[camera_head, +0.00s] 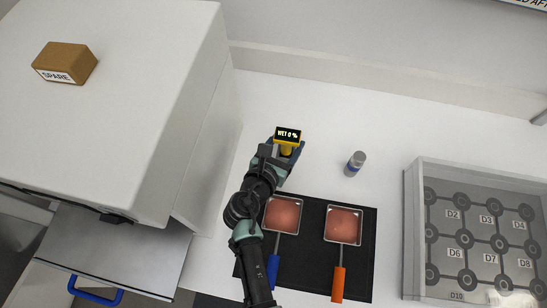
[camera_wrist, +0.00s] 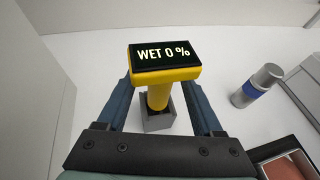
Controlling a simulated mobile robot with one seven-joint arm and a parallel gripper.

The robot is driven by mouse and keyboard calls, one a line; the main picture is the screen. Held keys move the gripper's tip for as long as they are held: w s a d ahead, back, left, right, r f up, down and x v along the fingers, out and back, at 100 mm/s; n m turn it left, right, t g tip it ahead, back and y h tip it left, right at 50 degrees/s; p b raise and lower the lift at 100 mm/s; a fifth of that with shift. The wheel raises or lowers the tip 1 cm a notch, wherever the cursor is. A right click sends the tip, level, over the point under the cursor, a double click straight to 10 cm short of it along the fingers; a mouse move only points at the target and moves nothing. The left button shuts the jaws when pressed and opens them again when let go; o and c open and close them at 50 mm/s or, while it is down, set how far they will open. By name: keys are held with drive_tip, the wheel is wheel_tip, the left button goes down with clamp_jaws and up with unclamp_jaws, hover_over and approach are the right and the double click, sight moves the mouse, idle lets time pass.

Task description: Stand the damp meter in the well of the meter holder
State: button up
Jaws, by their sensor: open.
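The damp meter (camera_wrist: 165,75) is yellow with a black display reading "WET 0 %". Its handle runs down into the square well of the grey meter holder (camera_wrist: 158,122), and it looks upright. Whether its lower end sits on the bottom of the well is hidden. My gripper (camera_wrist: 158,92) is open, with one blue finger on each side of the meter and visible gaps between. In the head view the meter's display (camera_head: 288,134) shows just beyond my gripper (camera_head: 287,150); the holder is hidden there.
Two trays of reddish pigment (camera_head: 283,213) (camera_head: 343,225) lie on a black mat (camera_head: 312,240). A white cabinet (camera_head: 205,140) rises at left; a grey crate (camera_head: 413,230) is far right.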

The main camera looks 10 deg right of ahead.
drive_tip(key=v, duration=1)
drive_tip(key=shift+b, duration=0.3)
drive_tip(key=shift+w, duration=0.1)
drive_tip(key=w+r+m+t+y, duration=0.15)
drive_tip(key=w+r+m, duration=0.3)
drive_tip(key=r, duration=0.45)
drive_tip(key=w+a+r+m+t, duration=0.1)
drive_tip(key=w+r+m+t, duration=0.2)
drive_tip(key=r+m, duration=0.35)
drive_tip(key=w+r+m+t+y, duration=0.1)
drive_tip(key=w+r+m+t, duration=0.2)
drive_tip(key=r, duration=0.7)
drive_tip(key=s+a+r+m+t+y+b, duration=0.1)
drive_tip(key=s+r+m+t, duration=0.3)
drive_tip(key=r, duration=0.8)
drive_tip(key=a+r+m+t+y, duration=0.15)
drive_tip(key=r+m, duration=0.45)
drive_tip(key=r, duration=0.6)
drive_tip(key=s+a+r+m+t+y, duration=0.1)
drive_tip(key=s+r+m+t+y, duration=0.2)
drive_tip(key=s+r, duration=0.5)
wheel_tip(320, 180, up, 4)
drive_tip(key=shift+a+f+m+t, duration=0.25)
drive_tip(key=shift+m+t, duration=0.15)
drive_tip(key=shift+m, duration=0.3)
